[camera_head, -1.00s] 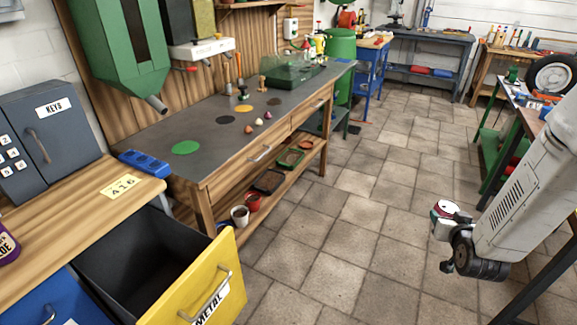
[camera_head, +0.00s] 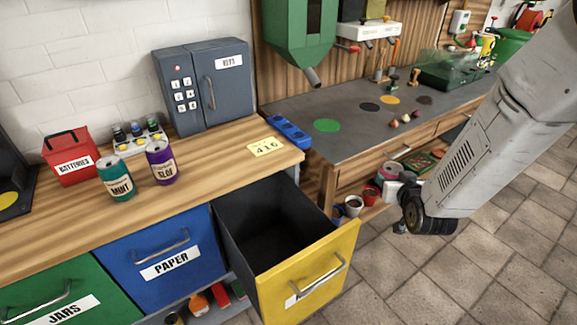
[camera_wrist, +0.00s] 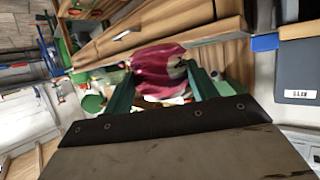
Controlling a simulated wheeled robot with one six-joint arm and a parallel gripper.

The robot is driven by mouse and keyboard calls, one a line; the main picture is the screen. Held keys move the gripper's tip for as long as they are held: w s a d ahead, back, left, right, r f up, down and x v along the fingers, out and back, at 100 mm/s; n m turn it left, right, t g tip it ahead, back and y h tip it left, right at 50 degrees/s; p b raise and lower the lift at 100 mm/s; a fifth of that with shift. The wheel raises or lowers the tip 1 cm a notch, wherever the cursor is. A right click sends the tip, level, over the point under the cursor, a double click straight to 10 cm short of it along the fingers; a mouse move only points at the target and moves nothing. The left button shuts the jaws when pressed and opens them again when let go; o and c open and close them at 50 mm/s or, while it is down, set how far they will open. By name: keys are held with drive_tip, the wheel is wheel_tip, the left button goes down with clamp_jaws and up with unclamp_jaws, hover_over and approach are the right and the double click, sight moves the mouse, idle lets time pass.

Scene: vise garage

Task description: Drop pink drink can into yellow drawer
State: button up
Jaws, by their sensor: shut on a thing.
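The pink drink can (camera_head: 388,173) is in my gripper (camera_head: 394,187), to the right of the yellow drawer (camera_head: 318,280) and in front of the grey-topped workbench. In the wrist view the can's dark pink side (camera_wrist: 158,72) shows between the two green fingers of my gripper (camera_wrist: 160,88), which are shut on it. The wrist view is somewhat blurred. The yellow drawer is pulled open, with a yellow front, a white label and a metal handle. Its dark inside looks empty as far as it shows. The can is apart from the drawer.
A blue PAPER drawer (camera_head: 165,262) and a green JARS drawer (camera_head: 55,293) are shut. On the wooden counter (camera_head: 215,160) stand a teal can (camera_head: 116,180), a purple can (camera_head: 162,163), a red batteries box (camera_head: 72,158) and a grey key cabinet (camera_head: 205,85). Tiled floor lies clear at right.

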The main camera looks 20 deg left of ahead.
drive_tip(key=s+a+r+n+g+y, duration=0.1)
drive_tip(key=s+a+r+n+y, duration=0.2)
drive_tip(key=a, duration=0.6)
drive_tip(key=s+a+r+g+y, duration=0.1)
drive_tip(key=s+a+r, duration=0.1)
drive_tip(key=s+a, duration=0.6)
drive_tip(key=s+a+r+n+g+y, duration=0.1)
drive_tip(key=s+a+r+n+y, duration=0.15)
drive_tip(key=a, duration=0.85)
drive_tip(key=shift+h, duration=0.45)
drive_tip(key=shift+w+f, duration=0.2)
drive_tip(key=shift+f, duration=1.2)
drive_tip(key=shift+w+f, duration=0.15)
drive_tip(key=shift+f, duration=1.2)
drive_tip(key=o, duration=1.1)
drive_tip(key=shift+d, duration=0.1)
drive_tip(key=v, duration=0.7)
drive_tip(key=shift+s+d+r, duration=0.15)
drive_tip(key=shift+s+d, duration=0.05)
drive_tip(key=shift+s, duration=0.1)
